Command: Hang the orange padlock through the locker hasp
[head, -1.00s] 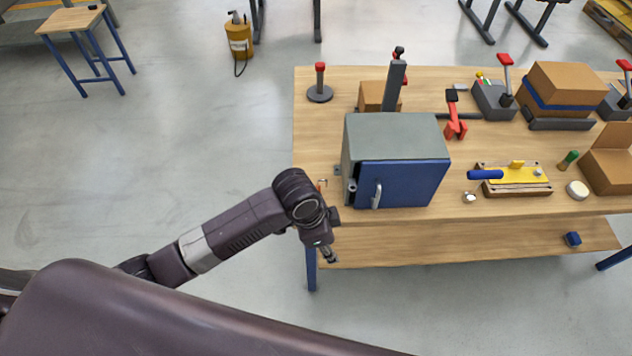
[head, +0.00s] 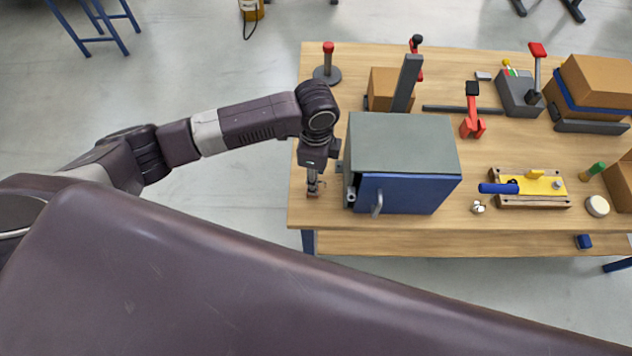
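The locker (head: 400,145) is a grey box with a blue door (head: 408,195) on the workbench. Its hasp (head: 350,190) seems to be the small dark metal part at the door's left edge; its detail is too small to read. My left gripper (head: 313,190) points down at the bench just left of the locker. A small orange bit at its fingertips seems to be the padlock (head: 314,196), mostly hidden by the fingers. I cannot tell whether the fingers hold it. My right gripper is not in view.
A red-topped post (head: 327,65) stands behind my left gripper. A cardboard box and grey upright (head: 405,85) stand behind the locker. Right of it are a red clamp (head: 472,115) and a yellow fixture with a blue handle (head: 530,186). The bench's front strip is clear.

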